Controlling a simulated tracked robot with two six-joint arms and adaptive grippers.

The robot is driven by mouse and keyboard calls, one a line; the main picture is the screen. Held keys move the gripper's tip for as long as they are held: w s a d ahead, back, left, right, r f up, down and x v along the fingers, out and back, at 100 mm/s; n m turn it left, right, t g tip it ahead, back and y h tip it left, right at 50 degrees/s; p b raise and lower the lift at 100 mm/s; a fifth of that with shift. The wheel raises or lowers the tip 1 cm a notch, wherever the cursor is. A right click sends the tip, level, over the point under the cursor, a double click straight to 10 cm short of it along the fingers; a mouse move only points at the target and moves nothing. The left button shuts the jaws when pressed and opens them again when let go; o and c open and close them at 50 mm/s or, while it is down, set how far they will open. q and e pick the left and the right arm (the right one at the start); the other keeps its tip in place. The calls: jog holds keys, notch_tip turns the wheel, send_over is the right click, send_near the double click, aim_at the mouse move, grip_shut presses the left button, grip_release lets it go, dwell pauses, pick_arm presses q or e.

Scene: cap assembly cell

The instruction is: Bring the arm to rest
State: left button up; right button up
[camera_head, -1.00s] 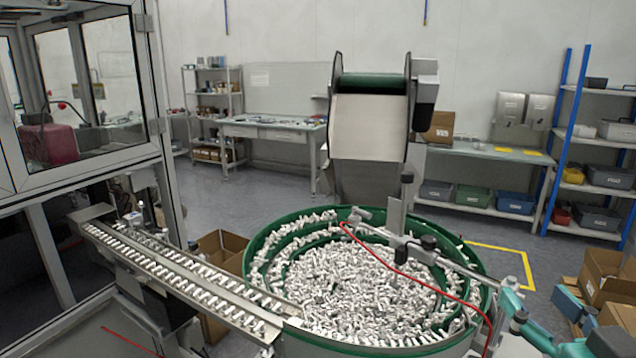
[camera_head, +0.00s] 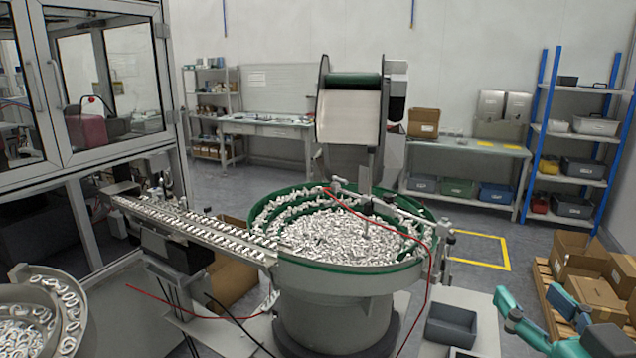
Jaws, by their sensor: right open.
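My right gripper (camera_head: 528,293) is at the bottom right of the head view. Its two teal fingers are spread wide with nothing between them. Part of its dark body is cut off by the lower right of the picture. It appears in front of the floor and the cardboard boxes, to the right of the large green-rimmed feeder bowl (camera_head: 345,270), and shows no contact with anything. My left gripper is not in view.
A feeder track (camera_head: 195,228) runs left from the bowl. A second bowl (camera_head: 80,292) with pale parts stands at lower left. Grey bins (camera_head: 450,328) are left of my gripper. Cardboard boxes (camera_head: 588,262) lie on a pallet behind it. A red cable (camera_head: 432,262) hangs by the bowl.

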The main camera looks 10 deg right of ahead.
jog(key=w+a+f+n+g+y+b, duration=0.1)
jog(key=w+a+f+g+b, duration=0.15)
jog(key=f, duration=0.95)
jog(key=w+a+f+n+g+y+b, duration=0.1)
jog(key=w+a+f+g, duration=0.15)
jog(key=f, duration=0.95)
jog(key=w+a+f+n+g+y+b, duration=0.1)
jog(key=w+f+g, duration=0.25)
jog(key=f, duration=0.85)
pick_arm(q)
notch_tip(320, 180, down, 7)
jog(key=b, duration=0.2)
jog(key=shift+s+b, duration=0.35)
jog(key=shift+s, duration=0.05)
pick_arm(e)
jog(key=s+a+f+m+g+y, duration=0.1)
jog(key=s+a+f+g, duration=0.2)
jog(key=f, duration=0.6)
jog(key=s+a+f+m+g+y, duration=0.1)
jog(key=s+a+f+g, duration=0.1)
jog(key=s+a+f, duration=0.3)
jog(key=s+a+f+m+g+y, duration=0.1)
jog(key=s+a+f+g, duration=0.2)
jog(key=s+f, duration=0.6)
jog(key=shift+s+a+f+m+g, duration=0.3)
jog(key=shift+a+f+g, duration=0.1)
jog(key=shift+f, duration=2.35)
